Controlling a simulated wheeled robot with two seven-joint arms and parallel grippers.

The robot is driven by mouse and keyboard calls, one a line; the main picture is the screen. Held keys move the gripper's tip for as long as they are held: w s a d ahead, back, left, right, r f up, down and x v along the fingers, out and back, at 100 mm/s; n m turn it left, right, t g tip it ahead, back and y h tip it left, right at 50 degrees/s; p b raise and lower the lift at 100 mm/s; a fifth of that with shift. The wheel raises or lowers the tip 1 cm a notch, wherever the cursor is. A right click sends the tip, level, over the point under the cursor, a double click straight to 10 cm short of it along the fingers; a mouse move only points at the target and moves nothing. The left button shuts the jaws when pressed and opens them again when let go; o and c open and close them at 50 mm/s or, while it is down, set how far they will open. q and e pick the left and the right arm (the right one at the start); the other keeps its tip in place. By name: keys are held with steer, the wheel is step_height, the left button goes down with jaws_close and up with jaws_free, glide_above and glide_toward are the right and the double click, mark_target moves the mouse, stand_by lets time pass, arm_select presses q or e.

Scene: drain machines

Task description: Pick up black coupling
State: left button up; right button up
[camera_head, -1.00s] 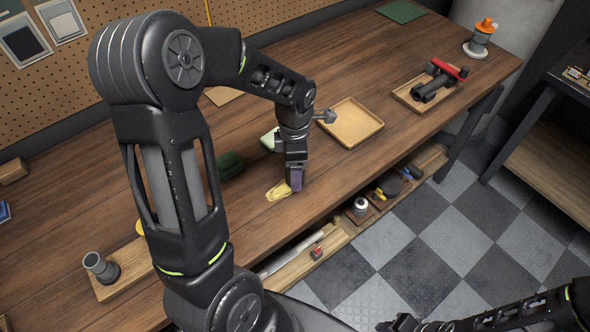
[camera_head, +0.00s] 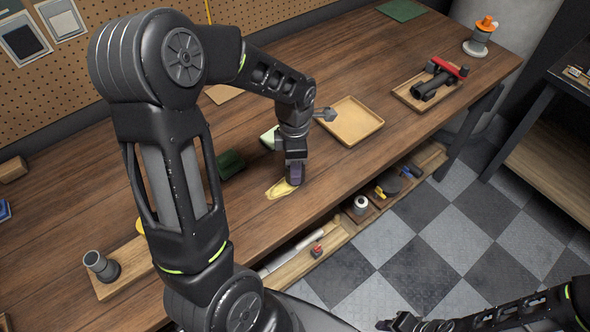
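I cannot single out the black coupling with certainty. Dark pipe pieces (camera_head: 432,86) lie in a wooden tray (camera_head: 408,98) at the right end of the workbench, with a red-handled tool (camera_head: 450,68) on them. A grey and dark pipe fitting (camera_head: 101,266) stands on a wooden board at the lower left. My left gripper (camera_head: 295,180) points down close to the bench top, beside a flat yellow item (camera_head: 279,189) that it partly covers. Its fingertips are too small to read. My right gripper (camera_head: 388,325) is low at the bottom edge, over the floor, away from the bench.
A lower shelf (camera_head: 338,238) holds small items. An orange-topped device (camera_head: 481,38) stands at the far right.

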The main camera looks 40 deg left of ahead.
arm_select(q)
steer(key=c, duration=0.6)
step_height(320, 180, up, 10)
steer(key=shift+r+b, duration=0.1)
steer(key=shift+b, duration=0.6)
